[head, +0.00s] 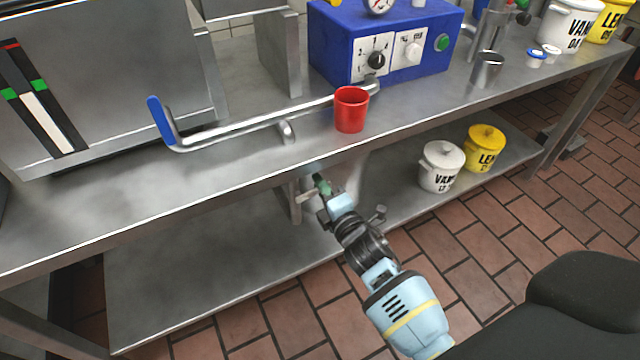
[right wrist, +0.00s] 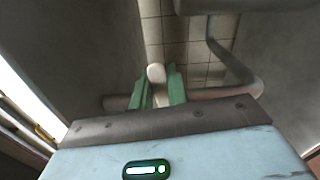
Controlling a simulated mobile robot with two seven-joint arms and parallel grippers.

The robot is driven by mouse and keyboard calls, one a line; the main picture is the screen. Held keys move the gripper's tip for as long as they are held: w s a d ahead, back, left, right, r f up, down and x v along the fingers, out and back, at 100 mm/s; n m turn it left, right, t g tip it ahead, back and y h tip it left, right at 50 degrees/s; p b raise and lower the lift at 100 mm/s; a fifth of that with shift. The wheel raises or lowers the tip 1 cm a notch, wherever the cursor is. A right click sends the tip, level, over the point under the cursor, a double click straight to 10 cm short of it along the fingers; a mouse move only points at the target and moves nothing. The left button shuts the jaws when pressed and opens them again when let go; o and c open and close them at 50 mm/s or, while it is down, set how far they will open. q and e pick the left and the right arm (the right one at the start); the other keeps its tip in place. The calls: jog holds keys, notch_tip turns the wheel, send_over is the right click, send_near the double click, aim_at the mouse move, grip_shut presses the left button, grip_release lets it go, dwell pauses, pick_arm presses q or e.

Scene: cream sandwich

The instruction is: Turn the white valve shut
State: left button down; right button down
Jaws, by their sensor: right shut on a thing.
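The white valve's pale handle (right wrist: 156,73) shows in the right wrist view between two green fingertips. My right gripper (right wrist: 160,88) is shut on it, with one finger on each side. In the head view my right gripper (head: 322,185) reaches under the front edge of the steel table, and its green fingertips are partly hidden there. The valve is too small and covered to make out clearly in the head view. A pipe (right wrist: 215,93) runs across behind the fingers in the right wrist view. My left gripper is not in view.
The steel table (head: 110,200) hangs over my right gripper. A red cup (head: 351,110) and a blue-handled metal pipe (head: 250,126) are on top. A white pot (head: 441,167) and a yellow pot (head: 484,149) stand on the lower shelf (head: 200,290), right of my arm.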

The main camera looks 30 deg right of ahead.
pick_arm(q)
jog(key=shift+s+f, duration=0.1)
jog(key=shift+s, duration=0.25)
pick_arm(e)
jog(key=shift+f+m, duration=0.4)
jog(key=shift+m, duration=0.4)
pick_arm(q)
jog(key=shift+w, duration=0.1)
pick_arm(e)
jog(key=c, duration=1.4)
grip_release()
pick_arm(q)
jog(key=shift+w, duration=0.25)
pick_arm(e)
jog(key=shift+o, duration=0.2)
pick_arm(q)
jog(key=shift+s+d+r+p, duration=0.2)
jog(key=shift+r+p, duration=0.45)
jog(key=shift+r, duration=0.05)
pick_arm(e)
jog(key=s, duration=0.8)
jog(key=shift+d, duration=0.15)
